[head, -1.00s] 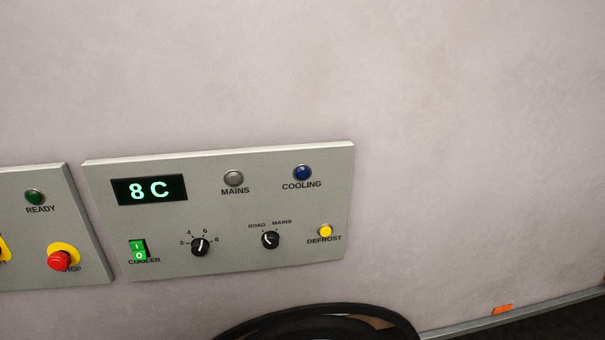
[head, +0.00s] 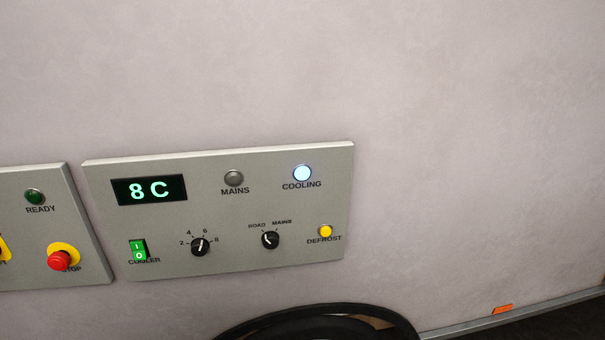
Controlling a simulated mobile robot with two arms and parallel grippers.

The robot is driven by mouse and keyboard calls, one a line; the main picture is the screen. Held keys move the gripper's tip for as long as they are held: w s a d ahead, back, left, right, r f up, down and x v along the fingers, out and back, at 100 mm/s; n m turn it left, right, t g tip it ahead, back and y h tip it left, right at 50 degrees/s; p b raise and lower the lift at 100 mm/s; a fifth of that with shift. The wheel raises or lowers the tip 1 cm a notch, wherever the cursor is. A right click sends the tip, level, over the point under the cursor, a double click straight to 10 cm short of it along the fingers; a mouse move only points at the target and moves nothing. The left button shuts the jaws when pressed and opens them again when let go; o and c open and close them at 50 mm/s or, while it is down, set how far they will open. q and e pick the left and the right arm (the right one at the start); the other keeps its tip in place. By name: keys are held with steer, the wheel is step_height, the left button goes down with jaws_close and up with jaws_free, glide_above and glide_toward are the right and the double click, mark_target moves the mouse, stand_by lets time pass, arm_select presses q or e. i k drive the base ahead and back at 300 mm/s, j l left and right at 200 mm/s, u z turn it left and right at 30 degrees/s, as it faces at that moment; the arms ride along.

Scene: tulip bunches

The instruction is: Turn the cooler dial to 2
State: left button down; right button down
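The cooler dial (head: 200,247) is a small black knob with a white pointer line, on a grey control panel (head: 210,268) on the wall. The pointer points up and slightly right, toward 6. A green rocker switch (head: 139,250) labelled COOLER sits left of the dial. The display (head: 149,190) reads 8 C. The blue COOLING lamp (head: 302,173) is lit bright. Neither of my grippers is in view.
A second black knob (head: 270,240) is set toward ROAD. The yellow DEFROST button (head: 325,231) and unlit MAINS lamp (head: 233,178) share the panel. A neighbouring panel (head: 45,190) has a red stop button (head: 59,260). A black curved rim (head: 320,311) shows below. The wall in front is clear.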

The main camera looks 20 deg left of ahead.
mark_target(199, 248)
steer(key=u, duration=1.25)
